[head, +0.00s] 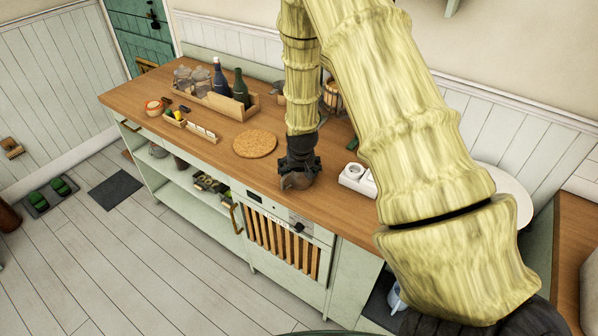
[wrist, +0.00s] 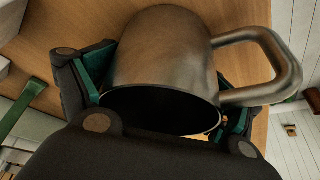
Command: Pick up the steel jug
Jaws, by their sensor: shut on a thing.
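The steel jug (wrist: 160,55) fills the middle of the wrist view, with its dark open mouth toward the camera and its handle (wrist: 275,65) to the right. My gripper (wrist: 160,110) is shut on the jug's body, with one green-padded finger on each side. In the head view my gripper (head: 299,168) points down at the front part of the wooden counter, with the jug (head: 296,182) partly hidden below it. I cannot tell whether the jug touches the counter.
A round cork mat (head: 255,143) lies left of my gripper. A wooden crate (head: 226,108) with bottles and jars stands farther back left. A white socket block (head: 355,175) is close on the right. The counter's front edge is near the jug.

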